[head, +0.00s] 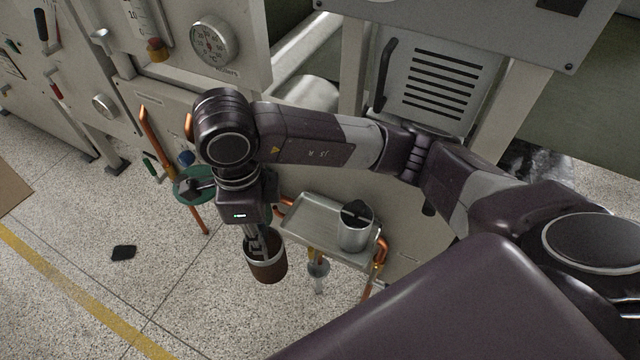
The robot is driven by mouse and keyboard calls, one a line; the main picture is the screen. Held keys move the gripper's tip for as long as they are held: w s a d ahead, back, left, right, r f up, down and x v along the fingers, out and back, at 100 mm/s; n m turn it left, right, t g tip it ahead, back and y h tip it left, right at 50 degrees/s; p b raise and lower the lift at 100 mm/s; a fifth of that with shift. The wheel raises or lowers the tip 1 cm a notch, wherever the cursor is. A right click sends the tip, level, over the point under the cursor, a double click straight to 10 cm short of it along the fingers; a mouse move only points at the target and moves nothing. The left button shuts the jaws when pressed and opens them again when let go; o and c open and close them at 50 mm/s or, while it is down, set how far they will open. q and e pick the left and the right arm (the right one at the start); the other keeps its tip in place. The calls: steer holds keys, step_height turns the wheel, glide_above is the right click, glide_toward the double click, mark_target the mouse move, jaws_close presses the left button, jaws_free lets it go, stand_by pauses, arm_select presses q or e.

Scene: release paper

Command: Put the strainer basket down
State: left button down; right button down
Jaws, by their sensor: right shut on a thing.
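My right gripper (256,240) points down and is shut on the rim of a round brown container with a grey metallic band, which I take to be the strainer basket (267,268). The basket hangs upright in front of and to the left of a metal tray (310,212). Its inside is mostly hidden by the gripper fingers. From this angle I cannot tell its exact height above the floor. My left gripper is not in view.
A silver pot (355,236) with a dark top stands on the tray's right side. Copper pipes (379,256) flank the tray. A round green stand (187,184) is behind my wrist. A small black piece (123,252) lies on the open speckled floor. Machine panels with a gauge (214,42) stand behind.

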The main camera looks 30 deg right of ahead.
steer(key=w+d+p, duration=0.4)
steer(key=w+d, duration=0.6)
steer(key=d, duration=0.4)
step_height(320, 180, down, 7)
steer(key=d+p, duration=0.1)
steer(key=shift+f+p, duration=0.15)
steer(key=shift+p, duration=0.2)
steer(key=c, duration=1.7)
jaws_free()
steer(key=shift+c, duration=0.2)
